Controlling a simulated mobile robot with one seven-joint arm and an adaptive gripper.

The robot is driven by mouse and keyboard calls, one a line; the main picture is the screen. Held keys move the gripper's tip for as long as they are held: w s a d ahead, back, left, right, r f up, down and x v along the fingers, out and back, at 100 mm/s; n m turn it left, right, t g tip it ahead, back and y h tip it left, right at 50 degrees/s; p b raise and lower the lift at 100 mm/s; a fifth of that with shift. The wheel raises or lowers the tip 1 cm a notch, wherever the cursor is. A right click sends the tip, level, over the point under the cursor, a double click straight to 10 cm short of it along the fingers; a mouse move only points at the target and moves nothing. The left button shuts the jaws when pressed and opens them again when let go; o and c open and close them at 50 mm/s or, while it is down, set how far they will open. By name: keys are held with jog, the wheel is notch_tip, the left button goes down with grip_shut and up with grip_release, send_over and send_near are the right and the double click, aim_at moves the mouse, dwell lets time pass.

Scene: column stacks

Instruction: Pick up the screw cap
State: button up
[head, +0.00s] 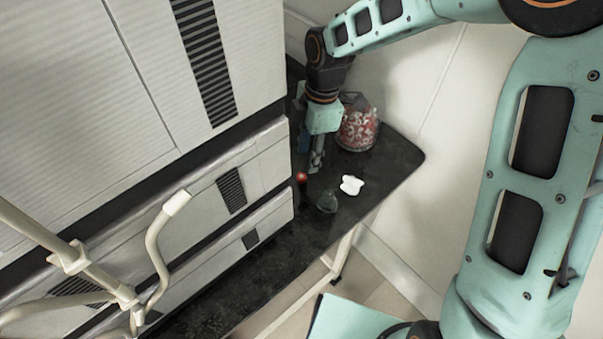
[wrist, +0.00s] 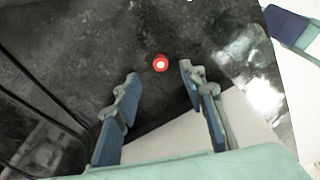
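A small round red cap with a pale centre, which looks like the screw cap (head: 302,178), lies on the black tabletop (head: 385,168) near the light cabinet. In the wrist view the red cap (wrist: 160,63) shows just beyond the fingertips, roughly centred between them. My gripper (head: 317,168) points down over the table, close to the cap in the head view. In the wrist view my gripper (wrist: 160,73) has its two fingers apart with nothing between them. I cannot tell its exact height above the table.
A clear jar of red and white pieces (head: 357,126) stands behind my gripper. A small glass vessel (head: 328,202) and a white lobed object (head: 352,185) are near the cap, to its right. The cabinet (head: 268,165) borders the table on the left.

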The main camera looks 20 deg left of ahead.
aim_at(302, 176)
notch_tip(302, 176, down, 2)
jog(key=shift+a, duration=0.15)
jog(key=f, duration=0.2)
jog(key=s+f, duration=0.1)
jog(key=f, duration=0.1)
jog(key=shift+a, duration=0.35)
jog(key=shift+f, duration=0.6)
jog(key=shift+c, duration=0.5)
jog(key=shift+a, duration=0.1)
jog(key=c, duration=0.7)
jog(key=shift+o, duration=0.2)
